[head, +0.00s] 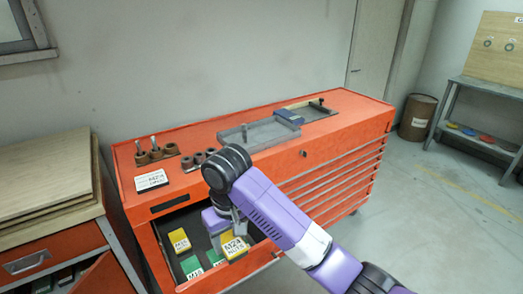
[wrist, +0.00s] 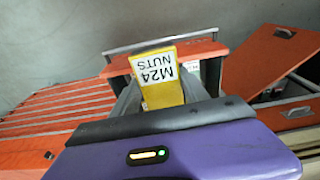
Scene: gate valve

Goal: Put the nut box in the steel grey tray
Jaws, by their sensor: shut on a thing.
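The nut box is yellow with a white label reading M24 NUTS (head: 235,248). It also shows in the wrist view (wrist: 161,78), between my fingers. My gripper (head: 237,230) is shut on it, at the front right part of the open drawer (head: 182,222). The box overlaps the drawer's front edge in the head view; its exact height above the drawer is hard to tell. The steel grey tray (head: 248,132) lies on the orange cabinet top, behind my arm; it looks empty where visible, and my wrist covers its near left side.
Another yellow box (head: 179,240) and green boxes (head: 191,266) sit in the drawer. A white M24 card (head: 151,181), brown fittings (head: 156,155) and a blue item (head: 289,117) with a grey plate stand on the cabinet top. A wooden-topped bench (head: 45,180) is at the left.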

